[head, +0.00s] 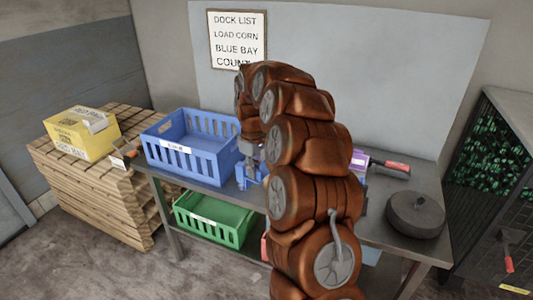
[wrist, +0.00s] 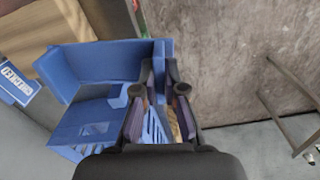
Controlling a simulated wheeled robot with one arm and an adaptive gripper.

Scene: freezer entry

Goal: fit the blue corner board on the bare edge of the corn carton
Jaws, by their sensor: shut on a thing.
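My gripper (wrist: 155,92) is shut on a narrow blue piece (wrist: 160,58) that looks like the blue corner board. It stands between the fingertips, and a wider blue body lies to its left in the wrist view. In the head view my arm hides most of the gripper; blue parts (head: 250,176) show beside it above the table. No bare carton edge shows clearly.
A blue crate (head: 185,160) stands on the table's left, with a green crate (head: 205,228) below. A dark round lidded thing (head: 415,213) and a red-handled tool (head: 395,167) lie at the right. A dock list sign (head: 237,40) reads load corn, blue bay.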

